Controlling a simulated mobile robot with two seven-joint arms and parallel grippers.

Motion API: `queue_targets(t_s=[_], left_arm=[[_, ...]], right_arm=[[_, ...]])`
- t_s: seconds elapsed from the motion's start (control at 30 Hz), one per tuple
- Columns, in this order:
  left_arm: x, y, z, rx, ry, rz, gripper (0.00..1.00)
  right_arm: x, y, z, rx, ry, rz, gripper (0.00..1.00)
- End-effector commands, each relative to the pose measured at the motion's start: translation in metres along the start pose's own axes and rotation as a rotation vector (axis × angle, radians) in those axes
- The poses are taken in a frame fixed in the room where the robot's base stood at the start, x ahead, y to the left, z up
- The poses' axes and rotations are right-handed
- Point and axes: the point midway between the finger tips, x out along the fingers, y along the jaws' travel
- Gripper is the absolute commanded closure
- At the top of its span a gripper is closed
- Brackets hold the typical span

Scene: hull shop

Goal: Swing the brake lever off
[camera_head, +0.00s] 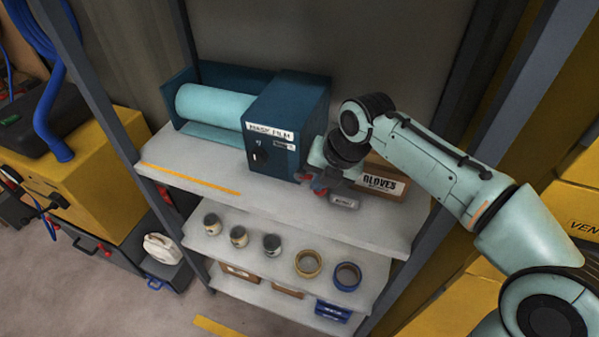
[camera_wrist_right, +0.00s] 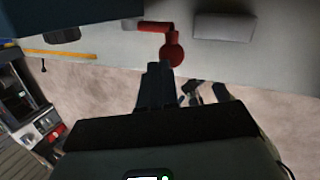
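The brake lever is red with a round knob (camera_wrist_right: 172,54) at its end. The blue mask film dispenser (camera_head: 287,115) sits on the top shelf, holding a pale teal roll (camera_head: 212,105). In the head view my right gripper (camera_head: 322,182) is at the dispenser's right front corner and hides much of the lever. In the wrist view the right gripper's fingers (camera_wrist_right: 160,72) look together, with their tips at or very near the knob; contact is unclear. My left gripper is not in view.
A gloves box (camera_head: 382,182) and a small grey labelled block (camera_head: 344,202) sit right of the dispenser. The shelf's front left (camera_head: 185,165) is clear. Tins (camera_head: 238,236) and tape rolls (camera_head: 308,263) stand on the shelf below. A grey upright (camera_head: 425,225) bounds the right.

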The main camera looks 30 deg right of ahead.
Motion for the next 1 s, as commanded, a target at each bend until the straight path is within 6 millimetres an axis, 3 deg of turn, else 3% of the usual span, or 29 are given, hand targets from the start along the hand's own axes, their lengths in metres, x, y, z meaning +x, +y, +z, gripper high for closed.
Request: queue_targets(t_s=[0.73, 0.87, 1.0], left_arm=[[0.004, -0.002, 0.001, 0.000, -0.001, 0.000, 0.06], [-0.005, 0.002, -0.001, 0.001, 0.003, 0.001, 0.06], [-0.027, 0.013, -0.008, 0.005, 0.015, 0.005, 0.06]], right_arm=[[0.001, -0.003, 0.000, 0.000, -0.001, 0.000, 1.00], [-0.005, 0.007, -0.001, -0.002, -0.001, 0.000, 1.00], [-0.020, 0.034, -0.002, -0.002, -0.004, 0.001, 1.00]])
